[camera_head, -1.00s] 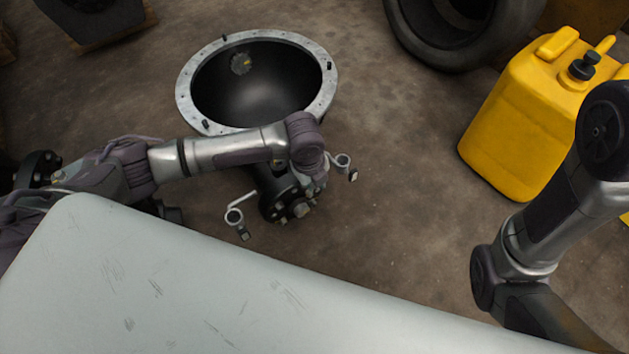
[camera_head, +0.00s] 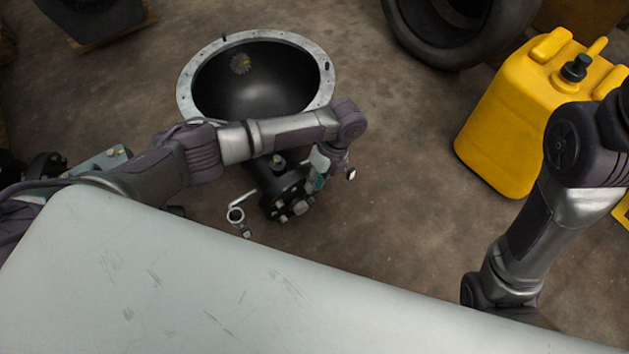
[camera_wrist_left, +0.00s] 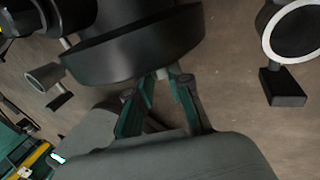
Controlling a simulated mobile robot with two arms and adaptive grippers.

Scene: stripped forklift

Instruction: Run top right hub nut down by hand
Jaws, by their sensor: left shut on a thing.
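The black wheel hub (camera_head: 280,188) with several bolts and nuts around its flange stands low in the middle of the head view. Its dark round flange (camera_wrist_left: 135,45) fills the upper middle of the left wrist view. My left gripper (camera_head: 318,178) is at the hub's right side, partly hidden under my wrist. In the left wrist view its teal fingers (camera_wrist_left: 162,80) close on a small grey piece, the hub nut (camera_wrist_left: 161,73), at the flange's edge. The fingers hide most of it. My right arm shows at the right, but its gripper does not.
A ringed arm (camera_head: 237,214) sticks out left of the hub. A large black bowl-shaped housing (camera_head: 327,97) lies behind it. A yellow canister (camera_head: 510,125) and a tyre (camera_head: 425,45) stand at right. A pale panel (camera_head: 200,290) fills the foreground.

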